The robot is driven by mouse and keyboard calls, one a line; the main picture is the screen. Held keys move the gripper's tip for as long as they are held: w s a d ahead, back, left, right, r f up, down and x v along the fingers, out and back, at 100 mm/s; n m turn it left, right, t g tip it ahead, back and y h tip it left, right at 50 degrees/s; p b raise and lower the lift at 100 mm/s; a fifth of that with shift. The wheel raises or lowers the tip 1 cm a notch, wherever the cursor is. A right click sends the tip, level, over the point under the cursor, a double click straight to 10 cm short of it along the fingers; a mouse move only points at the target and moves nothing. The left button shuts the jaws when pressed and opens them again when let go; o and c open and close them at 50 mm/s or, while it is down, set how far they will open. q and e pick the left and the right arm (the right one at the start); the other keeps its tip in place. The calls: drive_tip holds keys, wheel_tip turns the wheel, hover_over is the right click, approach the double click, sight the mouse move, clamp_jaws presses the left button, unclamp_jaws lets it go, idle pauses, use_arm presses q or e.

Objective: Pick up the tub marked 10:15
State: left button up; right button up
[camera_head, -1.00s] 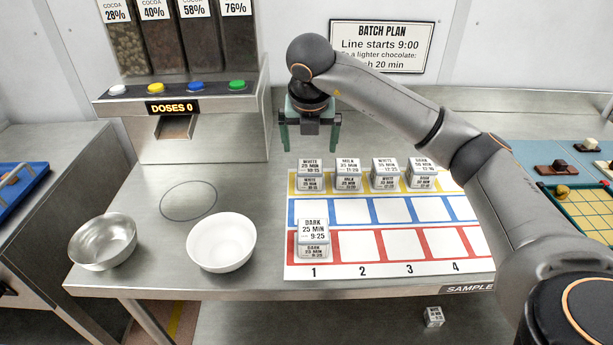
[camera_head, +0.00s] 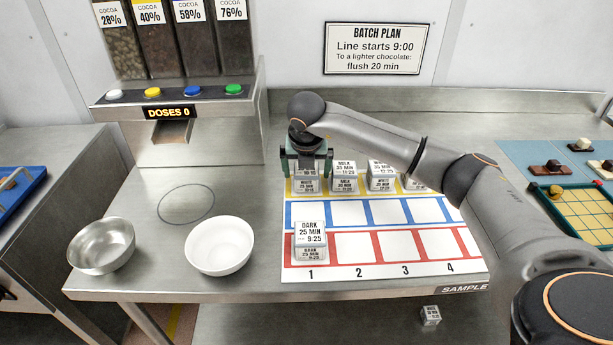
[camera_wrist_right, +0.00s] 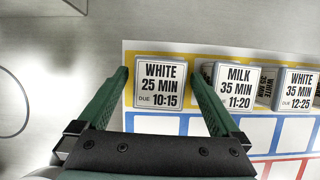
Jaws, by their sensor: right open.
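The white tub marked 10:15 (camera_wrist_right: 159,83) reads WHITE 25 MIN in the right wrist view. It also shows in the head view (camera_head: 306,185), in column 1 of the yellow row, partly covered by my gripper. My right gripper (camera_wrist_right: 158,78) is open, with one green finger on each side of this tub. It also shows in the head view (camera_head: 306,168), above the tub's place. I cannot tell whether the fingers touch it. My left gripper is not in view.
A milk tub marked 11:20 (camera_wrist_right: 232,88) stands close to the right finger. A white tub marked 12:25 (camera_wrist_right: 297,91) stands beyond it. A dark tub marked 9:25 (camera_head: 310,233) is in the red row. A white bowl (camera_head: 219,246) and a metal bowl (camera_head: 101,245) stand left.

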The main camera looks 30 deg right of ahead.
drive_tip(key=c, duration=1.4)
drive_tip(key=shift+r, duration=0.1)
drive_tip(key=shift+c, duration=0.2)
drive_tip(key=shift+r, duration=0.5)
wheel_tip(320, 180, up, 2)
drive_tip(key=shift+r+b, duration=0.15)
drive_tip(key=shift+b, duration=0.25)
drive_tip(key=s+a+r+p, duration=0.2)
drive_tip(key=s+r+p, duration=0.1)
drive_tip(key=s+r, duration=0.3)
drive_tip(key=s+a+r+p, duration=0.2)
drive_tip(key=s+r+p, duration=0.1)
drive_tip(key=s+r, duration=0.4)
drive_tip(key=v, duration=0.3)
drive_tip(key=shift+w+r, duration=0.3)
drive_tip(key=shift+r, duration=0.1)
